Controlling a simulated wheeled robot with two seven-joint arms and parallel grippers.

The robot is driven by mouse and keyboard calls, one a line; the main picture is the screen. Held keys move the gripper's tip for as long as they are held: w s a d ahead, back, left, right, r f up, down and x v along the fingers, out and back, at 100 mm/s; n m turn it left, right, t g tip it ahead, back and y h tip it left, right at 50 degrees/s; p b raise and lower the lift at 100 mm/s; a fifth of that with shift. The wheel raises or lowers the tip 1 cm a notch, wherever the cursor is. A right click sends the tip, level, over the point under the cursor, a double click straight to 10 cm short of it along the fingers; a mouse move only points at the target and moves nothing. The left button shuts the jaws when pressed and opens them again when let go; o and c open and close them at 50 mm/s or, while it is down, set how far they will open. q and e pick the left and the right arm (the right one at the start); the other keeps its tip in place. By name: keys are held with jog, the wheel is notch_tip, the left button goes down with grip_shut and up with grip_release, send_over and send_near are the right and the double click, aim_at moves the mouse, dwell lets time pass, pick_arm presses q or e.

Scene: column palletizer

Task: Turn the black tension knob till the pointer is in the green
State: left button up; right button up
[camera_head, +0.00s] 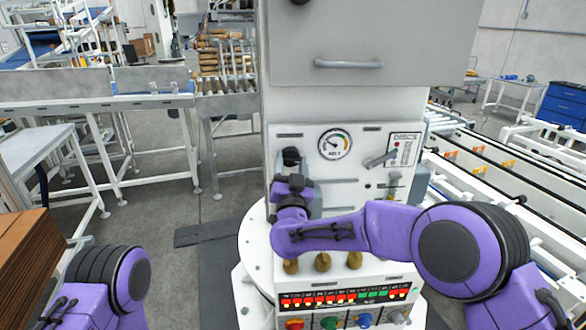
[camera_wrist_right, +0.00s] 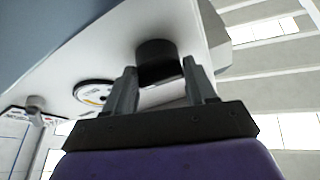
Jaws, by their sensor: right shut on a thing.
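The black tension knob (camera_head: 291,156) is on the upper left of the white machine's front panel. It also shows in the right wrist view (camera_wrist_right: 157,56) as a dark round cap. My right gripper (camera_head: 292,168) reaches up to it from below. In the right wrist view its two fingers (camera_wrist_right: 160,78) stand on either side of the knob, shut on it. The round belt gauge (camera_head: 335,144) is right of the knob, with a coloured scale and a thin pointer. The pointer is too small to read surely against the green. My left gripper is out of view.
A grey lever (camera_head: 380,159) sits right of the gauge. Below my right forearm are brass knobs (camera_head: 323,262), a row of lit indicators (camera_head: 345,297) and coloured buttons (camera_head: 329,322). A cabinet door with a handle (camera_head: 348,64) is above. Brown cartons (camera_head: 28,255) stand at left.

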jog(key=m+b, duration=0.1)
jog(key=m+h, duration=0.1)
jog(key=m+h+b, duration=0.1)
jog(key=m, duration=0.1)
jog(key=shift+f+b, duration=0.25)
jog(key=shift+b, duration=0.05)
jog(key=shift+a+r+m+g+h+b, duration=0.15)
jog(key=shift+m+g+h+b, duration=0.25)
jog(key=shift+m+h+b, duration=0.55)
jog(key=shift+m+y, duration=0.25)
jog(key=shift+m, duration=0.3)
